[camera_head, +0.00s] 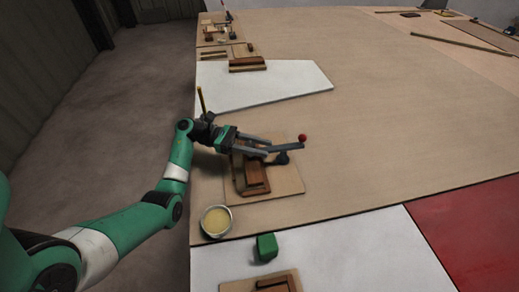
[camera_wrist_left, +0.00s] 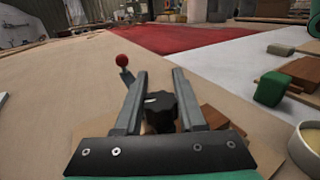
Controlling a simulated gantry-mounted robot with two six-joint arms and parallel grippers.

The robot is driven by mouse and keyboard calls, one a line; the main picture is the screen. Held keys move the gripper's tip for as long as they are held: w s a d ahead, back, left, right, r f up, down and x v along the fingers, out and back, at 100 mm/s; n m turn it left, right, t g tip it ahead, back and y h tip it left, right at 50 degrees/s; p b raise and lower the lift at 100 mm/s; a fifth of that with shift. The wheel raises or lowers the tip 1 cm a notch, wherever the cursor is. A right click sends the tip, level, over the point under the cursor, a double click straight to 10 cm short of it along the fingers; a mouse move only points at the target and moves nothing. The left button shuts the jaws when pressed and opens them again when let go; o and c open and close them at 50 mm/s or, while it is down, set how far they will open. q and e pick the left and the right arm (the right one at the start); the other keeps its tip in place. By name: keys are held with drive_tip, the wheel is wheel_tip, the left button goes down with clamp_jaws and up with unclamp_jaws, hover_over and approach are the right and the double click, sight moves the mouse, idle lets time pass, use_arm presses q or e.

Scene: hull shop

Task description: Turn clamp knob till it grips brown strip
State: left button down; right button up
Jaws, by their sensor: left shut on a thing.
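My left gripper (camera_head: 269,147) reaches over a small board (camera_head: 285,187) that bears brown wooden pieces and the clamp. In the left wrist view its two grey fingers (camera_wrist_left: 159,75) stand on either side of the black clamp knob (camera_wrist_left: 160,104) and are shut on it. In the head view a dark knob-like part (camera_head: 282,158) shows beside the fingertips. A brown strip (camera_head: 257,173) lies on the board under the fingers, partly hidden. Whether the clamp touches it cannot be seen. A red ball (camera_head: 302,138) sits at the end of a grey bar beyond the fingers. My right gripper is not in view.
A round tin (camera_head: 216,221) with yellowish contents stands near the bench edge. A green block (camera_head: 266,247) sits on the white sheet in front. More wooden pieces (camera_head: 247,64) lie farther back.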

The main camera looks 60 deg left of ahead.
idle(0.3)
use_arm(q)
drive_tip(key=c, duration=0.5)
unclamp_jaws()
drive_tip(key=shift+d, duration=0.1)
drive_tip(key=v, duration=1.1)
drive_tip(key=shift+s+a, duration=0.2)
drive_tip(key=shift+a, duration=0.1)
